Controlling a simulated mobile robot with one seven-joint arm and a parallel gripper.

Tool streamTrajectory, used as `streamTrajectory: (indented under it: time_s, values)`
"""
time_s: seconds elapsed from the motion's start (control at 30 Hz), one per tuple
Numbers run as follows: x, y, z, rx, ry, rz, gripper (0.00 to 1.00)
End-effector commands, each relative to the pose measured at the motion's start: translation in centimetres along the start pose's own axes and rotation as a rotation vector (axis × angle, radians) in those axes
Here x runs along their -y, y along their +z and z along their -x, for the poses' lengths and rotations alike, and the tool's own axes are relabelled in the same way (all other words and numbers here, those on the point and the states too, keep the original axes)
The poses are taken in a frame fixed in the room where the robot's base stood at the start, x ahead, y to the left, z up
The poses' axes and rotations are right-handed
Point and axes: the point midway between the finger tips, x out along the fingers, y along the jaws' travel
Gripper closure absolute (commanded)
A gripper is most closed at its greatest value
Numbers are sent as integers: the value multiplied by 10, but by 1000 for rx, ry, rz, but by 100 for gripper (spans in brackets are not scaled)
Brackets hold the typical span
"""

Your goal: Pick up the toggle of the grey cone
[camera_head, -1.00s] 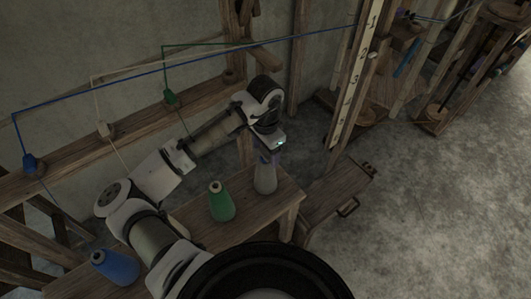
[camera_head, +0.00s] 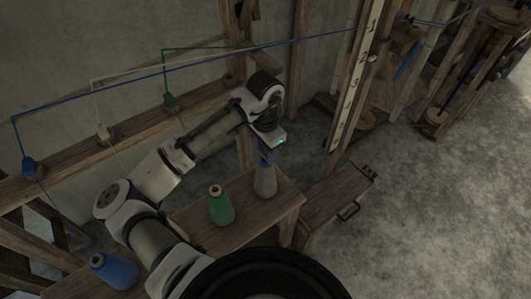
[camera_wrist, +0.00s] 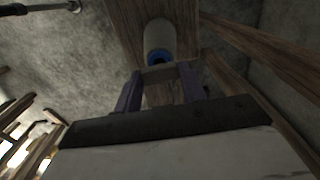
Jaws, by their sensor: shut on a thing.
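The grey cone (camera_head: 265,183) stands upright on the wooden bench, near its right end. My gripper (camera_head: 264,157) is just above the cone's top in the head view. In the wrist view, my gripper (camera_wrist: 161,73) has its two purple fingers shut on the toggle (camera_wrist: 160,73), a small pale bar across the fingertips. The cone (camera_wrist: 158,38) shows just beyond the toggle, with a blue ring at its near end. The head view is too small to show the toggle, and I cannot tell how any thread runs from it.
A green cone (camera_head: 221,206) stands on the bench (camera_head: 190,217) left of the grey one, and a blue cone (camera_head: 114,269) farther left. Coloured threads run above from a rail (camera_head: 140,121). Open floor lies at right.

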Motion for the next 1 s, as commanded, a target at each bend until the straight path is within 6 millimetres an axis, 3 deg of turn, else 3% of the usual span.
streamTrajectory:
  time_s: [0.17, 0.33, 0.5, 0.7, 1.0]
  values:
    - [0, -1, 43, -3, -5, -4, 80]
    - [0, -1, 99, -1, -7, -3, 80]
    - [0, 0, 139, 1, -6, -1, 80]
    - [0, 0, 169, 1, -4, 0, 80]
    - [0, 0, 181, 0, 0, -1, 80]
